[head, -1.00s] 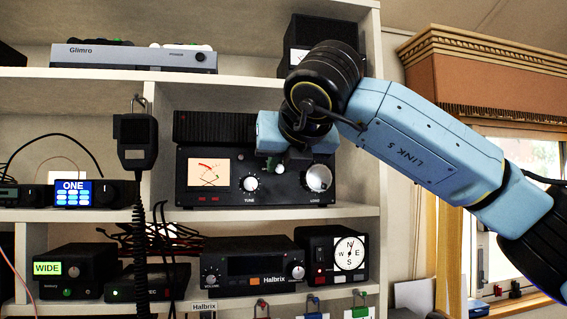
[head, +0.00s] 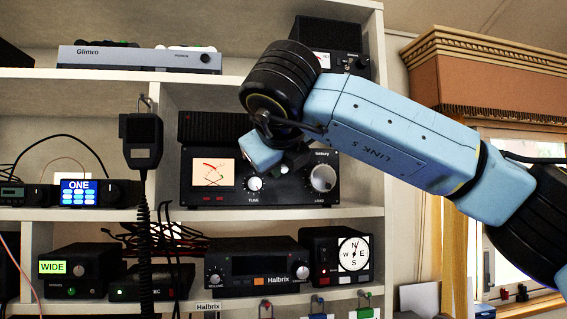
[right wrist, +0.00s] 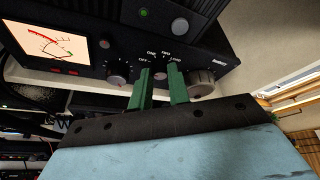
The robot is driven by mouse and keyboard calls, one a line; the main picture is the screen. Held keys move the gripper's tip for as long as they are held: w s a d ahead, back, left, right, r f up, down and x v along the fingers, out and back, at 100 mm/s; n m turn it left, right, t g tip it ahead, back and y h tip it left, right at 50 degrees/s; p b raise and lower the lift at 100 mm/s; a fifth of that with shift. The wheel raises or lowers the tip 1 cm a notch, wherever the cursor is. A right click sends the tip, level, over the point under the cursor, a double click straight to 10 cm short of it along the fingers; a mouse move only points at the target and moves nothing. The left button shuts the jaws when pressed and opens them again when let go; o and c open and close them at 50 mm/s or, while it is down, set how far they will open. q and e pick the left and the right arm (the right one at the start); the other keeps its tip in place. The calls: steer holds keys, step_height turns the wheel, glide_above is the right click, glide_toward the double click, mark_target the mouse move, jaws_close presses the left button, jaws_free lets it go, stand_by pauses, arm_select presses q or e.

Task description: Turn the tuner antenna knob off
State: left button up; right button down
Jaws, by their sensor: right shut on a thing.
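The tuner (head: 225,193) is a black box on the middle shelf, with a lit meter, a TUNE knob (head: 254,184) and a silver LOAD knob (head: 322,178). Its small antenna knob (right wrist: 160,75) sits between those two, under OFF, ONE and TWO labels in the right wrist view. My right gripper (right wrist: 161,76) is shut on it, one green finger on each side. In the head view my right gripper (head: 284,168) is at the tuner's face with its blue hand tilted, and it covers the antenna knob. The knob's pointer cannot be made out. My left gripper is not in view.
A hand microphone (head: 142,140) hangs left of the tuner with its coiled cord. A Halbrix radio (head: 258,266) and a compass-faced box (head: 336,256) stand on the shelf below. A black box (head: 325,40) stands above. A window is at the right.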

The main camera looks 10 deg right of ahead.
steer(key=shift+r, duration=0.15)
steer(key=c, duration=1.3)
jaws_free()
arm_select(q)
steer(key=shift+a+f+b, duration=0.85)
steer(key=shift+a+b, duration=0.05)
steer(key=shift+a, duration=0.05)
arm_select(e)
steer(key=v, duration=1.3)
steer(key=shift+s, duration=0.3)
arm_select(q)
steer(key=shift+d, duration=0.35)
